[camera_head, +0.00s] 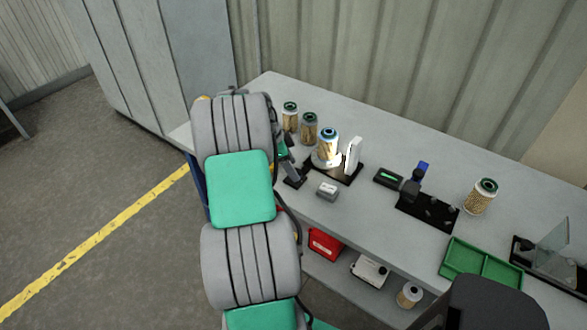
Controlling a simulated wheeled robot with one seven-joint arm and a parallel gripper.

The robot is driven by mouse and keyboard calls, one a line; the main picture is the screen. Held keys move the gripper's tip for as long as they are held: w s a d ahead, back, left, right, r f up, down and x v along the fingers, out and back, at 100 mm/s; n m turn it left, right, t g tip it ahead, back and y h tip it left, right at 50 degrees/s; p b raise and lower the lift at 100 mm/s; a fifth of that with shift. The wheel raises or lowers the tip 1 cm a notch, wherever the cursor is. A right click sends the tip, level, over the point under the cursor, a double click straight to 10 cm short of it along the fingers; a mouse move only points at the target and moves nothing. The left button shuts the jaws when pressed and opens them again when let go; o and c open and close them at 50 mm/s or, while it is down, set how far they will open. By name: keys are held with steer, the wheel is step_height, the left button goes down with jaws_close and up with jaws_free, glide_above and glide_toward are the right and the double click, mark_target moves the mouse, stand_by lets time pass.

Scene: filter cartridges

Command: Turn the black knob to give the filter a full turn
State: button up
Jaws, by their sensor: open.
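A filter (328,143) with pale pleats and a blue-rimmed top stands upright on a white round base on a black plate (345,178). A white upright panel (353,154) stands just right of it. My gripper (292,170) shows as small dark parts past the edge of my arm, left of the filter and apart from it. It is open, and nothing shows between its fingers. Most of it is hidden behind my arm. I cannot make out the black knob for certain; it may be hidden or too small to tell.
Two more filters (290,116) (309,128) stand at the back left of the grey table (400,150). A small grey box (328,190) lies in front. To the right are a black fixture (428,209), a filter (482,196) and a green tray (480,265). A red box (324,244) sits below.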

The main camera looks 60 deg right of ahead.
steer(key=shift+x, duration=0.95)
jaws_close()
